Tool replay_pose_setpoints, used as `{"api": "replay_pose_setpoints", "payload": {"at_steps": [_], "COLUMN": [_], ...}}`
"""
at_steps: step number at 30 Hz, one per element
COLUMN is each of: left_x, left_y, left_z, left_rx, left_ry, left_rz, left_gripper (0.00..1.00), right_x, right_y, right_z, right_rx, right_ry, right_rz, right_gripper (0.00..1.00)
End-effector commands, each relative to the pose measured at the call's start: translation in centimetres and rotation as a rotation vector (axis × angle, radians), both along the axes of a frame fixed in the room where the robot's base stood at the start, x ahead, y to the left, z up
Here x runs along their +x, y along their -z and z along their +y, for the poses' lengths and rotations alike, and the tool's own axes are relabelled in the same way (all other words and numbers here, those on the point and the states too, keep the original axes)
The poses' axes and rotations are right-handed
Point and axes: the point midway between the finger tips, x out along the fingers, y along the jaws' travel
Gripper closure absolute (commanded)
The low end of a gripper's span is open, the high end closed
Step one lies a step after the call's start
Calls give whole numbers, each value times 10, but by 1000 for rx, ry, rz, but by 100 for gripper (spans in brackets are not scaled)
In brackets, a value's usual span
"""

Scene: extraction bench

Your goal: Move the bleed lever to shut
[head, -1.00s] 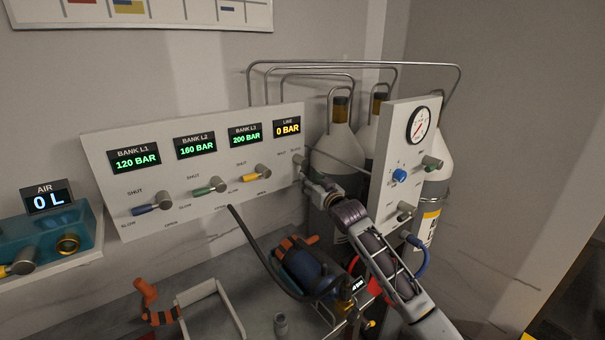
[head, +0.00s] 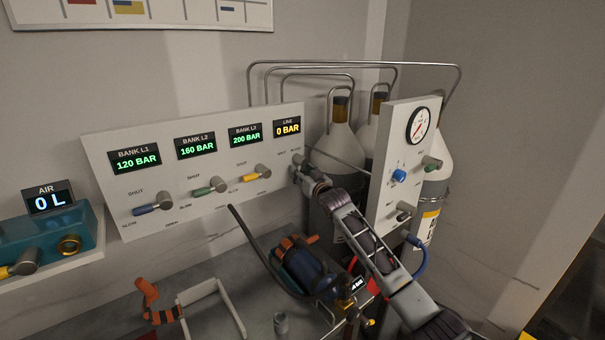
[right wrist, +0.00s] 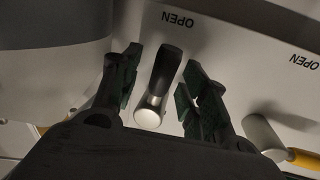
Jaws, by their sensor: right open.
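The bleed lever (right wrist: 165,77) shows in the right wrist view as a dark handle with a pale metal knob end, below an OPEN label. In the head view its grey knob (head: 298,158) is at the right end of the bank panel (head: 225,190), below the LINE display reading 0 BAR (head: 287,127). My right gripper (right wrist: 157,88) is open, with one green-padded finger on each side of the lever and visible gaps. In the head view the right gripper (head: 300,175) is partly hidden by its own wrist. My left gripper is out of view.
Blue (head: 148,210), green (head: 206,189) and yellow (head: 258,174) levers sit left along the panel. The yellow one also shows in the right wrist view (right wrist: 290,154). A gauge panel (head: 408,150) and gas cylinders (head: 340,145) stand close right.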

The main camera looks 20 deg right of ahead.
Motion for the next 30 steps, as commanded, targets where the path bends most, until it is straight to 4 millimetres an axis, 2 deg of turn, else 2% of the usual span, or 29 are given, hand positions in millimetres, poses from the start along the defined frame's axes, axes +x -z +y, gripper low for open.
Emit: {"api": "replay_pose_setpoints", "payload": {"at_steps": [12,22,30], "left_x": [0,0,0], "left_y": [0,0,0], "left_z": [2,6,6], "left_rx": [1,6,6], "left_ry": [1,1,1], "left_rz": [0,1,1], "left_gripper": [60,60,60], "right_x": [2,2,2], "right_y": [0,0,0], "right_z": [0,0,0], "right_rx": [0,-1,0], "right_ry": [0,0,0], "right_rz": [0,0,0], "right_gripper": [57,100,100]}}
